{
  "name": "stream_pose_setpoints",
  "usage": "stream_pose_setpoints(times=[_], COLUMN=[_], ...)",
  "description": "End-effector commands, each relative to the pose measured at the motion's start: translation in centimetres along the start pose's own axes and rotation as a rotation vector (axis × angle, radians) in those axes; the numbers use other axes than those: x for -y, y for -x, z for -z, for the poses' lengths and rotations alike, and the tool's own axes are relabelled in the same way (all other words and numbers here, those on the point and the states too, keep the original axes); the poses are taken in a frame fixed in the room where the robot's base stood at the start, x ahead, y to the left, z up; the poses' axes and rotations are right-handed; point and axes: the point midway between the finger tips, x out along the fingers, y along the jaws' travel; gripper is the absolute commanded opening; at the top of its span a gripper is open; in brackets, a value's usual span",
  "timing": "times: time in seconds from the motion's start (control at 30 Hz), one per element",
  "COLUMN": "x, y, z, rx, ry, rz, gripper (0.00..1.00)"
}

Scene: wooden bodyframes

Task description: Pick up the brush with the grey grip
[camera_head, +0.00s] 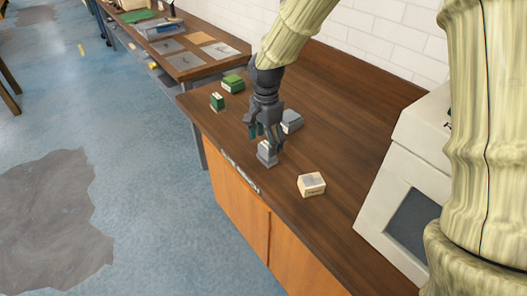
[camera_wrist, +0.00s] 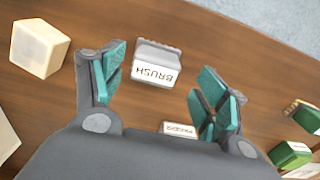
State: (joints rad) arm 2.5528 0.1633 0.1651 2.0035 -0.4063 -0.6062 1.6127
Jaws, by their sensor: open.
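A small grey block with a ridged far edge and a white label reading "BRUSH" (camera_wrist: 156,64) lies on the brown wooden counter. It also shows in the head view (camera_head: 267,154), near the counter's front edge. My gripper (camera_head: 266,138) is open and empty just above it. In the wrist view my gripper's teal-padded fingers (camera_wrist: 162,85) are spread, with the brush block ahead of and between them. A second grey item (camera_head: 291,121) lies behind my gripper. In the wrist view only its white label (camera_wrist: 180,130) shows, mostly hidden by my gripper body.
A cream block (camera_head: 311,184) stands to the right along the counter (camera_head: 330,225). Two green blocks (camera_head: 217,102) (camera_head: 233,83) stand to the left. A large white machine (camera_head: 405,190) stands at the right. Another table (camera_head: 185,62) with flat panels is beyond.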

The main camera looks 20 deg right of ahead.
Motion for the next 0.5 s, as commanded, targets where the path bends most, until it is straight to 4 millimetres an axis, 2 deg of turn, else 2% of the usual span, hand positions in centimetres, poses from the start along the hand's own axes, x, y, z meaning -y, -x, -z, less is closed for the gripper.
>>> stream_pose_setpoints(times=[0.3,0.5], x=[-0.1,-0.1], y=[-3.3,-4.0], z=[0.1,0.0], rx=[0.002,0.002], ry=[0.001,0.001], rz=[-0.002,-0.001], gripper=[0.73,0.73])
